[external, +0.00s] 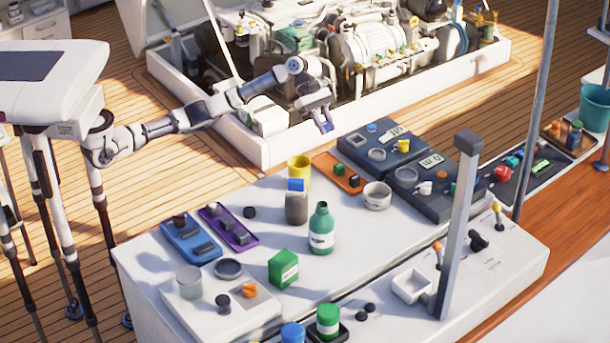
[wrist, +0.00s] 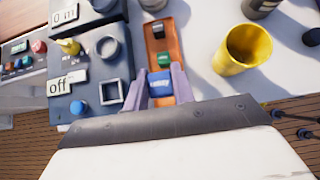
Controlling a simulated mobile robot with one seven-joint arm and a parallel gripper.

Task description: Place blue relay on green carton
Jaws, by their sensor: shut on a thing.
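The blue relay (wrist: 159,88) sits between the two fingers of my gripper (wrist: 160,92) in the wrist view. My gripper (external: 325,122) is shut on it near the back edge of the white worktop, by the far end of the orange tray (external: 325,160). The external view does not show clearly whether the relay is clear of the tray. The green carton (external: 283,269) stands upright at the front middle of the worktop in the external view, well away from my gripper. It is not in the wrist view.
A yellow cup (external: 299,170), a grey jar with a blue top (external: 297,205) and a green bottle (external: 321,230) stand between my gripper and the carton. Dark panels (external: 382,150) lie right of the orange tray. Blue and purple trays (external: 232,230) lie at left.

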